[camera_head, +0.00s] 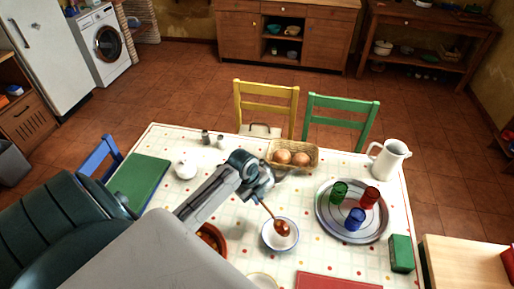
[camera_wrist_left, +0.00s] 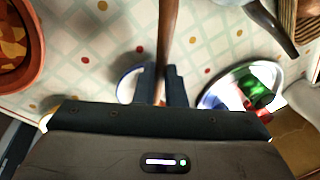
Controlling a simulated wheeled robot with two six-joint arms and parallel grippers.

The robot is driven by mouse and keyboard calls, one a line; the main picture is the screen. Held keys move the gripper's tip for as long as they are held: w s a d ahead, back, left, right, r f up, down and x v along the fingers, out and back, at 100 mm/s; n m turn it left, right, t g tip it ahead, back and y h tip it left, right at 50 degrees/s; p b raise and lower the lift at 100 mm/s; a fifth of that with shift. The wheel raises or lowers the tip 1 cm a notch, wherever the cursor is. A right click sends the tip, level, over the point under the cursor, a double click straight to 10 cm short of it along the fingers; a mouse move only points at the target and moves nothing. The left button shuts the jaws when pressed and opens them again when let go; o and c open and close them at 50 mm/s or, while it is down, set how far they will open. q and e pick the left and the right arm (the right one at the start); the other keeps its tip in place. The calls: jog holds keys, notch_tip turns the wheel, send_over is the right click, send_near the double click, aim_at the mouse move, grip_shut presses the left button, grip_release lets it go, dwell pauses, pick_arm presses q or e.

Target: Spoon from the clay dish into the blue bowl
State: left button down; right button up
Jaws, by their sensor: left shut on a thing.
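My left gripper (camera_head: 262,194) is shut on the wooden spoon (camera_head: 273,216) by its handle. The spoon slants down to the right, and its reddish-brown head lies over the inside of the white bowl with a blue rim (camera_head: 266,240). I cannot tell whether it touches the bowl. In the left wrist view the spoon handle (camera_wrist_left: 168,35) runs between the fingers (camera_wrist_left: 160,84), and the bowl's rim (camera_wrist_left: 124,84) shows partly behind them. The clay dish (camera_head: 221,243) is mostly hidden by my left arm; it also shows in the left wrist view (camera_wrist_left: 38,70). My right gripper is out of view.
A round tray (camera_head: 325,222) with red, green and blue cups stands right of the bowl. A bread basket (camera_head: 313,158) is behind the gripper, a white jug (camera_head: 389,160) at the back right.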

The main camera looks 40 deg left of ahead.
pick_arm(q)
jog(key=s+f+m+t+h+b, duration=0.1)
jog(key=m+t+h+b, duration=0.1)
jog(key=t+b, duration=0.2)
jog(key=s+a+m+t+h+b, duration=0.1)
jog(key=t+b, duration=0.3)
jog(key=b, duration=0.7)
jog(key=s+f+m+t+h+b, duration=0.1)
jog(key=m+t+h+b, duration=0.2)
jog(key=b, duration=0.5)
jog(key=shift+a+f+t, duration=0.15)
jog(key=shift+f+t, duration=0.2)
jog(key=shift+t, duration=0.25)
dwell(1.0)
